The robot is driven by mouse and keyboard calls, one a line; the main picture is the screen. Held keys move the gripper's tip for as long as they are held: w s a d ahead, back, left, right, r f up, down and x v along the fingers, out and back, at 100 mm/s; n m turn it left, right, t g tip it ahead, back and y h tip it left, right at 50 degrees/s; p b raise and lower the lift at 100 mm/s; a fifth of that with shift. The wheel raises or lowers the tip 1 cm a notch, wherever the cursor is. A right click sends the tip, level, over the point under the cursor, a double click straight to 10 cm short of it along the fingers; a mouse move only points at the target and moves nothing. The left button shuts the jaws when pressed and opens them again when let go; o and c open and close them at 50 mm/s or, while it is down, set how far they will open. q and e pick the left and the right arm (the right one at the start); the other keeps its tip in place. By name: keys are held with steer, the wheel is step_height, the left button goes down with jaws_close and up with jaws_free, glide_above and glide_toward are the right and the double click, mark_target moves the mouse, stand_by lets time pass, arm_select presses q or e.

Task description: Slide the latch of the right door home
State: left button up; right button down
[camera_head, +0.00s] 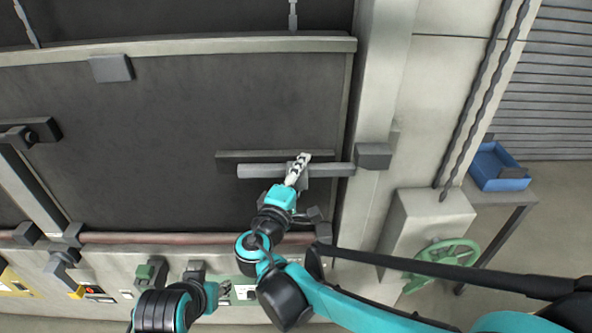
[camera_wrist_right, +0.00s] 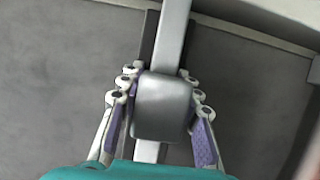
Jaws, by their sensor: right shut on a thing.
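The right door (camera_head: 180,120) is a large dark panel with a pale frame. Its latch bar (camera_head: 255,171) is a light grey horizontal bar on a dark backing plate (camera_head: 228,157). My right gripper (camera_head: 300,166) is shut on the latch handle. In the right wrist view, the fingers (camera_wrist_right: 160,103) stand on both sides of the grey latch handle (camera_wrist_right: 163,112); the bar (camera_wrist_right: 172,40) runs away beyond it.
A blue bin (camera_head: 497,166) stands on a grey table at the right, near a green handwheel (camera_head: 440,258). A reddish pipe (camera_head: 160,238) runs below the door. Control panels line the lower left.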

mark_target(324, 174)
steer(key=d, duration=0.5)
steer(key=shift+d, duration=0.35)
steer(key=shift+a, duration=0.15)
steer(key=c, duration=1.2)
jaws_free()
steer(key=shift+o, duration=0.8)
steer(key=shift+w+d+f, duration=0.1)
steer(key=shift+w+d, duration=0.1)
steer(key=shift+d, duration=0.1)
steer(key=shift+s+a, duration=0.3)
steer(key=shift+s, duration=0.1)
steer(key=v, duration=1.1)
steer(key=shift+d, duration=0.1)
